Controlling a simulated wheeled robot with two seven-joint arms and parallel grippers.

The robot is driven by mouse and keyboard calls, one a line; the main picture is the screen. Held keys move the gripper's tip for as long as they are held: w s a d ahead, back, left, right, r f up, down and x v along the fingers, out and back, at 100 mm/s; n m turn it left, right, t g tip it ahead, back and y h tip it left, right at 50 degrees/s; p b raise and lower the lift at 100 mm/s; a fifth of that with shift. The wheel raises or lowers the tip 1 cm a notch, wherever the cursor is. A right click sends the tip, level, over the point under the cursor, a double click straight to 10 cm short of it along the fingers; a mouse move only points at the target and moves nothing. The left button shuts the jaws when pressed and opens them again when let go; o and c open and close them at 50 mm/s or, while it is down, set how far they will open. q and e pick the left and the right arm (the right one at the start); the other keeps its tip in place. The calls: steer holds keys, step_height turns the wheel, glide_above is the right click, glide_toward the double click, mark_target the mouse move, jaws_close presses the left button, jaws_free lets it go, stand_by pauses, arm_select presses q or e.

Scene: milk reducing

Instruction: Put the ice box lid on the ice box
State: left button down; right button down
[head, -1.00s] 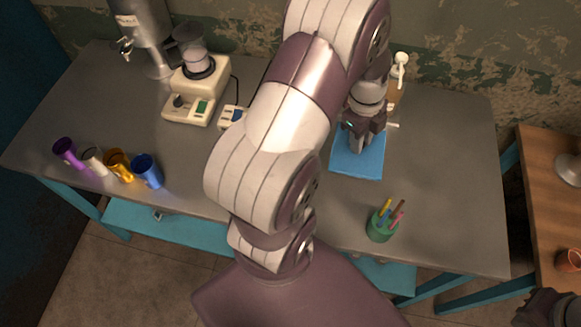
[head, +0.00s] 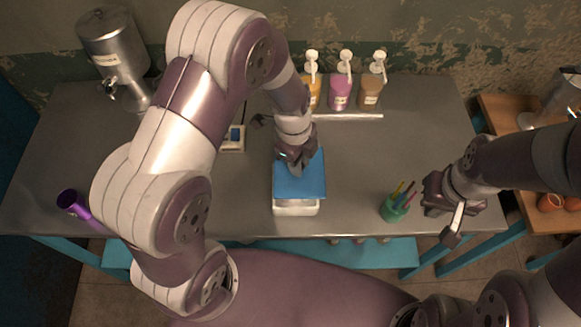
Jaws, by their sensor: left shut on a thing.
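The blue ice box lid (head: 300,182) is held from above by my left gripper (head: 295,163), which is shut on its far part. The lid is over the white ice box (head: 296,208) and covers most of it. Only the box's near wall and rim show below the lid's front edge, so I cannot tell whether the lid is fully seated. My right gripper (head: 443,222) is empty at the right, beside the green cup, with its fingers apart.
A green cup (head: 394,210) with straws stands near the front edge. Pump bottles (head: 340,94) stand behind on a light strip. A metal dispenser (head: 115,55) is at back left, and a purple cup (head: 73,202) at front left. The table (head: 365,155) is clear between bottles and green cup.

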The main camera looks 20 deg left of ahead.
arm_select(q)
steer(key=f, duration=0.3)
steer(key=f+p, duration=0.1)
steer(key=shift+a+f, duration=0.2)
steer(key=shift+a, duration=0.2)
steer(key=shift+f, duration=0.2)
steer(key=shift+a, duration=0.1)
steer(key=shift+f, duration=0.1)
steer(key=shift+f+b, duration=0.5)
steer(key=shift+b, duration=0.3)
steer(key=c, duration=1)
jaws_free()
